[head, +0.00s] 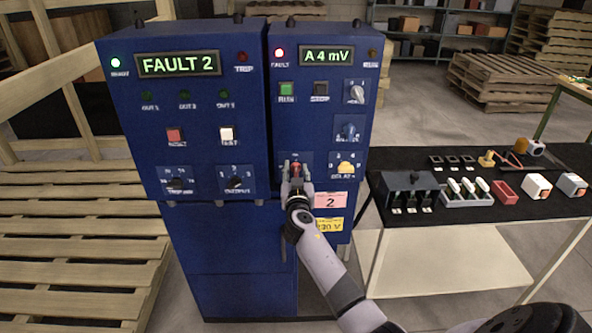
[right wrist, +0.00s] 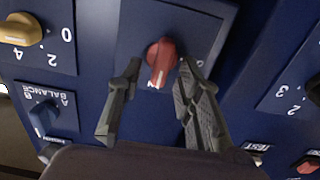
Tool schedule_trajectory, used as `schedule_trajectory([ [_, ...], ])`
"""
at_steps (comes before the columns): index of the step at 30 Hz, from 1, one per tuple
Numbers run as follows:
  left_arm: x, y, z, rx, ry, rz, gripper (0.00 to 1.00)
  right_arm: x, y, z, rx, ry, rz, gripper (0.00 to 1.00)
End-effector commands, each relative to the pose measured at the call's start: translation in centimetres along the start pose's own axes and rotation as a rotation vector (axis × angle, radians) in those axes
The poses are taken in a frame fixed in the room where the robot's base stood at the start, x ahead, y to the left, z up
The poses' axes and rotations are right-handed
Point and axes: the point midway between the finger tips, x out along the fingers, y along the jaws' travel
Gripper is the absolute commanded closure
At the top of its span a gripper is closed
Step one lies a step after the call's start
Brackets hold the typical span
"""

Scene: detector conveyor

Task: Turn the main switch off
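The main switch is a red rotary knob (head: 296,167) on a small blue plate low on the right cabinet. In the right wrist view the red knob (right wrist: 161,55) has a white mark at its lower edge, pointing towards a partly hidden label. My right gripper (head: 297,170) is in front of the knob. In the right wrist view its two dark fingers (right wrist: 160,74) are spread, one on each side of the knob, with narrow gaps, so it looks open. My left gripper is out of view.
The cabinet display (head: 326,56) reads "A 4 mV", with a red FAULT lamp lit. The left cabinet (head: 190,110) shows "FAULT 2". A yellow knob (right wrist: 22,29) and the blue BALANCE knob (right wrist: 44,114) are near the gripper. A black-topped table (head: 470,232) with several parts stands right.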

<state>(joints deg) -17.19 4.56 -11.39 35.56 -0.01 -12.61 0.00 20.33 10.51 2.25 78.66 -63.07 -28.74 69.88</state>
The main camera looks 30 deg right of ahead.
Motion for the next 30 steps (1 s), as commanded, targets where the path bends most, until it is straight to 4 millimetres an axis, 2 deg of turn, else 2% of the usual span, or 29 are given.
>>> schedule_trajectory([
  [11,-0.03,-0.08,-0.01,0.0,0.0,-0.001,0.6,0.44,0.0,0.02,0.001,0.0,-0.001,0.68],
  [25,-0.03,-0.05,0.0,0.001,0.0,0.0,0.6,0.43,0.01,0.02,0.001,-0.001,0.0,0.99],
  [30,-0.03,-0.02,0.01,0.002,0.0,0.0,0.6,0.44,0.02,0.02,0.001,-0.001,0.0,1.0],
])
